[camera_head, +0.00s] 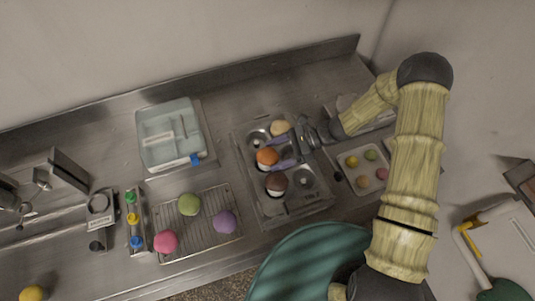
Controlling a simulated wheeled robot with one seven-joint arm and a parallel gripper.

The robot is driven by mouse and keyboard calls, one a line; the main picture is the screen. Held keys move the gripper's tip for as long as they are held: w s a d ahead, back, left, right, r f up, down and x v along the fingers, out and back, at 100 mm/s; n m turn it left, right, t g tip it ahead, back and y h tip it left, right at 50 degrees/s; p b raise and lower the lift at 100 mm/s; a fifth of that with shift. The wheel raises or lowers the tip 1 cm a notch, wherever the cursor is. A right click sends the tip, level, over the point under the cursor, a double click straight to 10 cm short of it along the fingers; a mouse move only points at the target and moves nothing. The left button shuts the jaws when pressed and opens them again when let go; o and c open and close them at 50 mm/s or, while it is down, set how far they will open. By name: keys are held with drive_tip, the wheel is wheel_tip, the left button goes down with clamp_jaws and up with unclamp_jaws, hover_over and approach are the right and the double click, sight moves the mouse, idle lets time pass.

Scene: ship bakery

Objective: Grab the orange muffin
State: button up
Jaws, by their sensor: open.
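The orange muffin (266,157) sits in a cup of the grey metal muffin tin (291,206) at the middle of the counter. A pale tan muffin (278,128) is above it in the tin and a dark brown muffin (276,184) is below it. My gripper (283,152) reaches in from the right with its purple-tipped fingers apart, one above and one below, close to the orange muffin's right side. I cannot tell whether either finger touches it.
A wire rack (200,243) with green, purple and pink round items is at the left. A pale blue container (150,150) stands behind it. A small tray (347,184) of several coloured pieces lies right of the tin. A raised rim runs along the counter's back.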

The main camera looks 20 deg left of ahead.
sight(274, 153)
drive_tip(key=shift+s+a+f, duration=0.25)
drive_tip(key=shift+a, duration=0.2)
drive_tip(key=shift+c, duration=0.4)
drive_tip(key=c, duration=0.4)
drive_tip(key=shift+r, duration=0.15)
wheel_tip(274, 153, up, 10)
drive_tip(key=b, duration=0.3)
idle(0.4)
